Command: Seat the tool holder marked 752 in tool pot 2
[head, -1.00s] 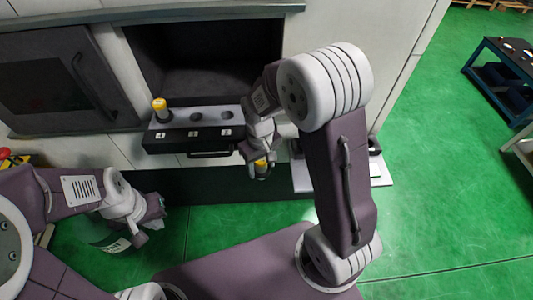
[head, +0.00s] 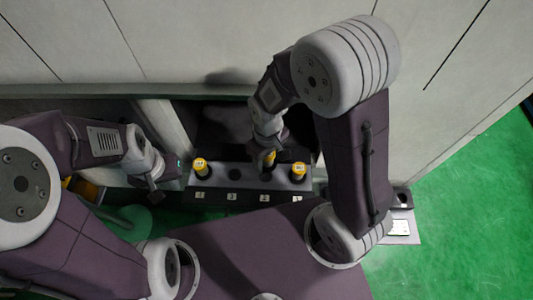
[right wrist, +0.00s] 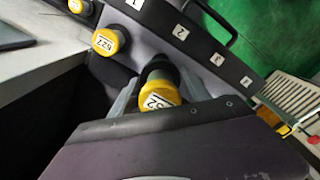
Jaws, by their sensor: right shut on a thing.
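The tool rack (head: 232,185) has a row of pots with labels reading 4, 3, 2, 1 from left to right in the head view. My right gripper (head: 268,163) is shut on a yellow-topped tool holder (right wrist: 160,97) at pot 2. Its label is partly covered and ends in 52. Whether its shank is inside the pot or above it, I cannot tell. Other yellow-topped holders stand at pot 4 (head: 200,168) and pot 1 (head: 298,172). My left gripper (head: 155,185) is left of the rack, away from the holders; its finger opening is unclear.
A holder with a label like 627 (right wrist: 108,41) stands close beside the held one in the right wrist view. A dark handle (right wrist: 216,24) sticks out from the rack front. A pale stand (head: 402,228) is at the right. Green floor (head: 465,190) is clear there.

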